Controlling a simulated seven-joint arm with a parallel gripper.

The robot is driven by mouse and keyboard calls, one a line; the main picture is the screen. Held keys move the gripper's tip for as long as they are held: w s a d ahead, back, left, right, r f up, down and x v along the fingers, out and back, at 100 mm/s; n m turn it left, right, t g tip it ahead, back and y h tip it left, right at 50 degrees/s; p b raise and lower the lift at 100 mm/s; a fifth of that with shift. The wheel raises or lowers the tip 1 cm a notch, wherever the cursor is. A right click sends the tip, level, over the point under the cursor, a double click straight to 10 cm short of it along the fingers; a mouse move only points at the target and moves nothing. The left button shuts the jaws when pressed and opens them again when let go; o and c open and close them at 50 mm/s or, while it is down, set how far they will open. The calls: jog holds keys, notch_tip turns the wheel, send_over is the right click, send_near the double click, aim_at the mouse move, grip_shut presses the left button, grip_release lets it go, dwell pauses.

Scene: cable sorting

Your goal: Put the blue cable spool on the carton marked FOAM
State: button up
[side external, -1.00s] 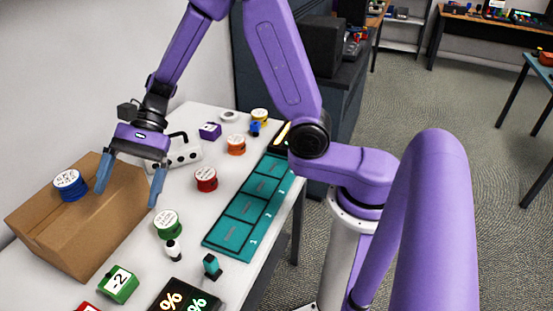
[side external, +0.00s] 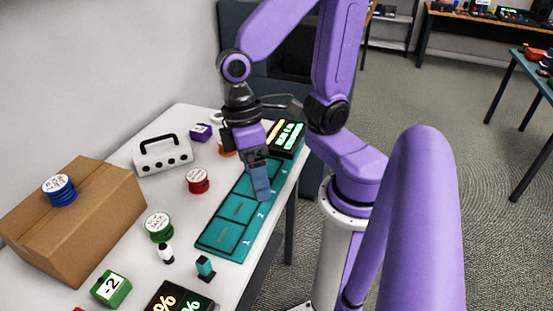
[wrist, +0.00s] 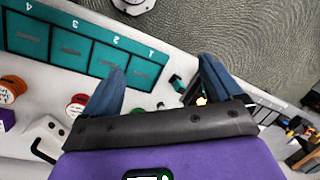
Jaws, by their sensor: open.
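The blue cable spool (side external: 60,190) sits on top of the brown cardboard carton (side external: 85,240) at the left of the table in the side view. No FOAM marking is legible on the faces I see. My gripper (side external: 262,196) is well to the right of the carton, above the teal tray, pointing down. In the wrist view my gripper (wrist: 160,72) has its two blue fingers spread apart with nothing between them. The spool and carton are not seen in the wrist view.
The teal tray with numbered sections (side external: 222,237) lies along the table's right edge. A red spool (side external: 198,180), a green spool (side external: 158,227), a white box with a black handle (side external: 163,156), a green block (side external: 111,289) and a lit display (side external: 178,300) stand around it.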

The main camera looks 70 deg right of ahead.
jog(key=s+d+n, duration=0.1)
jog(key=d+n+t, duration=0.1)
jog(key=n, duration=0.1)
jog(key=s+d+n+t, duration=0.1)
jog(key=d+n, duration=0.1)
jog(key=shift+s+r+h, duration=0.25)
jog(key=shift+s+h, duration=0.1)
jog(key=shift+h, duration=0.05)
